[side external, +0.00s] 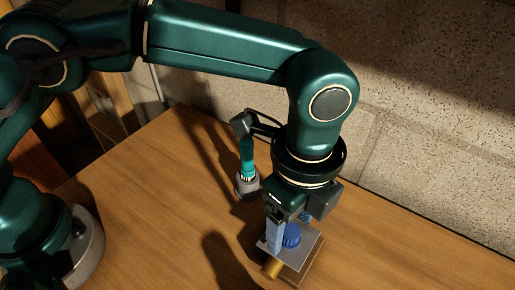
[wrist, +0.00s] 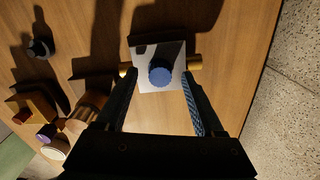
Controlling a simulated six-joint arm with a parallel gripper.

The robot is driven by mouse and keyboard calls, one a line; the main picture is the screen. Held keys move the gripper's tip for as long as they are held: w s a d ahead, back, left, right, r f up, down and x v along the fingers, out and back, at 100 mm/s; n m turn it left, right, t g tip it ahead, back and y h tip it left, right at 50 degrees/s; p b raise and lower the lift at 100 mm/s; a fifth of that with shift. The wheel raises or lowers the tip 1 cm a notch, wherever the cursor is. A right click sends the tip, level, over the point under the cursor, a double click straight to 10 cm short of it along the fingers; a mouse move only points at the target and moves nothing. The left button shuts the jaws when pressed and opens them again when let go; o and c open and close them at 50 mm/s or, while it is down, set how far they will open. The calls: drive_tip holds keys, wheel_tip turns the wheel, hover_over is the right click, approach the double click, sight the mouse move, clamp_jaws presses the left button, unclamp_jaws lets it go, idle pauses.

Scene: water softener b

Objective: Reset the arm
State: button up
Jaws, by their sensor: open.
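A blue round knob (side external: 291,236) sits on a light grey plate (side external: 309,242) with a brass pipe end (side external: 271,267) sticking out at the front. In the wrist view the blue knob (wrist: 160,77) lies between my two fingers, near the plate's middle, and brass pipe ends (wrist: 194,61) show on both sides of the plate (wrist: 148,52). My gripper (side external: 288,226) is over the plate, pointing down, with its fingers apart on either side of the knob. It also shows in the wrist view (wrist: 159,78), where gaps appear between the fingers and the knob.
A teal-and-grey upright object (side external: 247,160) stands on the wooden table (side external: 150,215) behind my gripper. The wrist view shows a dark round piece (wrist: 40,48) and several brass or wooden-looking parts (wrist: 88,106) at left. A block wall (side external: 430,120) stands behind the table.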

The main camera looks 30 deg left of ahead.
wheel_tip(320, 180, up, 4)
drive_tip(key=shift+r, duration=0.25)
drive_tip(key=n, duration=0.1)
drive_tip(key=n+h, duration=0.1)
drive_tip(key=n, duration=0.1)
drive_tip(key=shift+w+d+r, duration=0.2)
drive_tip(key=shift+d, duration=0.2)
drive_tip(key=n, duration=0.1)
drive_tip(key=n+h, duration=0.1)
drive_tip(key=shift+w+d+r+n, duration=0.1)
drive_tip(key=shift+w+d+n, duration=0.1)
drive_tip(key=shift+n, duration=0.2)
drive_tip(key=shift+w+r+n+t+h, duration=0.1)
drive_tip(key=shift+w+n+t+h, duration=0.15)
drive_tip(key=shift+n, duration=0.25)
drive_tip(key=shift+r+n+t+h, duration=0.1)
drive_tip(key=shift+n+t+h, duration=0.05)
drive_tip(key=shift+n+h, duration=0.3)
drive_tip(key=w+a+r+n+t, duration=0.1)
drive_tip(key=a+r+n+t, duration=0.2)
drive_tip(key=a+n, duration=0.4)
drive_tip(key=w+a+r+n+t, duration=0.2)
drive_tip(key=a+n+t, duration=0.1)
drive_tip(key=a+n, duration=0.35)
drive_tip(key=s+a+f+g+y, duration=0.1)
drive_tip(key=s+a+y, duration=0.2)
drive_tip(key=s+a, duration=0.8)
drive_tip(key=a, duration=0.2)
drive_tip(key=shift+s+a+m, duration=0.15)
drive_tip(key=shift+a+m, duration=0.25)
